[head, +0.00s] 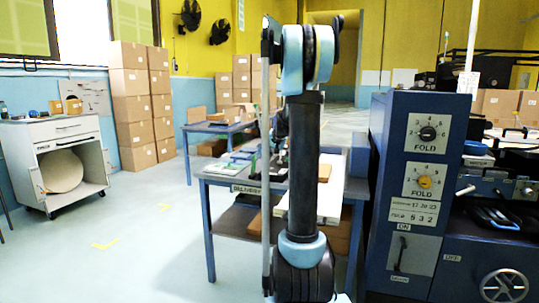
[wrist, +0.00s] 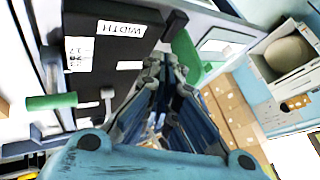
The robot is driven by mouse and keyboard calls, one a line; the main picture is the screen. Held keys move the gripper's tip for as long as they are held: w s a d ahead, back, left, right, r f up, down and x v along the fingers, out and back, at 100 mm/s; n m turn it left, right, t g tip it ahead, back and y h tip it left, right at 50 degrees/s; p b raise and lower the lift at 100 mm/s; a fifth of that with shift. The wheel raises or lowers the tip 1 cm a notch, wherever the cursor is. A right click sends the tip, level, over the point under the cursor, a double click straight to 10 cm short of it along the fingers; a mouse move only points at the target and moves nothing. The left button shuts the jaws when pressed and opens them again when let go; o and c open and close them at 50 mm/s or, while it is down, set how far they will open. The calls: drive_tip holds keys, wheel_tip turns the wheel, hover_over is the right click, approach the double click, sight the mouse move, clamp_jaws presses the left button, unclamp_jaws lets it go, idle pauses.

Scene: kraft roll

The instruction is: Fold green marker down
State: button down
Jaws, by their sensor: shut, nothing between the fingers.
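A flat green piece (wrist: 186,56), which may be the green marker, stands beside the black block labelled WIDTH (wrist: 118,45) in the wrist view. A green cylindrical handle (wrist: 50,101) sticks out at the block's other side. I cannot tell for certain which is the marker, or whether it is raised or folded. My gripper (wrist: 164,66) is shut and empty, its tips close to the flat green piece; contact cannot be told. In the head view my arm hides most of the gripper and the block.
A blue table (head: 232,188) holds papers and a white board. A blue cabinet with FOLD dials (head: 411,180) stands close on the right. A white cabinet (head: 62,150) and stacked cartons (head: 130,105) stand left. The floor at left is clear.

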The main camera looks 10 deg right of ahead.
sight(254, 164)
drive_tip(key=w+a, duration=0.1)
drive_tip(key=w+a+f, duration=0.1)
drive_tip(key=a, duration=0.1)
drive_tip(key=shift+w+f, duration=0.2)
drive_tip(key=shift+w, duration=0.1)
drive_tip(key=shift+w+a+r, duration=0.1)
drive_tip(key=shift+w+a, duration=0.2)
drive_tip(key=shift+a, duration=0.2)
